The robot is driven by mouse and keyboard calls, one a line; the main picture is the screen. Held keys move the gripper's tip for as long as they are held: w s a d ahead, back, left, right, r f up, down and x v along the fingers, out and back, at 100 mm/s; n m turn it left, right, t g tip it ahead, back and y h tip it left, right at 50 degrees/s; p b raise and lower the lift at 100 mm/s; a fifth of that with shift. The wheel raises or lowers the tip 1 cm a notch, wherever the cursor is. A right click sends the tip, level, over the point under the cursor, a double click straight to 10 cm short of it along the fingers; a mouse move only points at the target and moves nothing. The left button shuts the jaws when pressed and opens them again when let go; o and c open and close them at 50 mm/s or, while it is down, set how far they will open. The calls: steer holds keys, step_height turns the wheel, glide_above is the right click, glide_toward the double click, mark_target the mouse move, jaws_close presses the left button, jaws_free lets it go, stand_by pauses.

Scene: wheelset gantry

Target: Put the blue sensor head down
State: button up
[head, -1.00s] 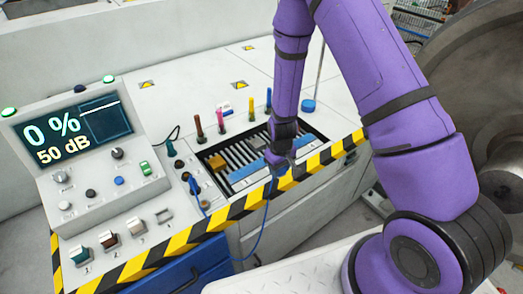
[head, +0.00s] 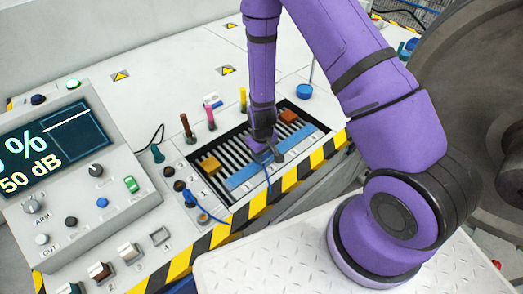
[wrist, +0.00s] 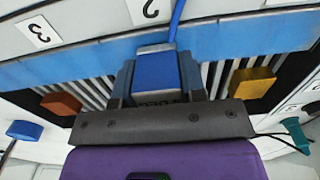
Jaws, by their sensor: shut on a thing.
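The blue sensor head (wrist: 157,75) is between the fingers of my gripper (wrist: 158,90) in the wrist view, with a blue cable (wrist: 176,22) running off its far end. In the head view my gripper (head: 268,152) is low over the middle of the slatted rack (head: 238,154), near its blue front strip (head: 243,175). The cable (head: 268,178) hangs over that strip. The sensor head is mostly hidden by the gripper there. I cannot tell whether it touches the slats.
A yellow block (head: 210,163) and an orange block (head: 288,117) sit on the rack either side of my gripper. A control console (head: 80,175) is at left, a large metal wheel (head: 470,100) at right.

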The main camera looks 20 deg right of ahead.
steer(key=shift+f, duration=0.2)
steer(key=shift+f, duration=0.15)
steer(key=o, duration=1)
steer(key=shift+o, duration=0.2)
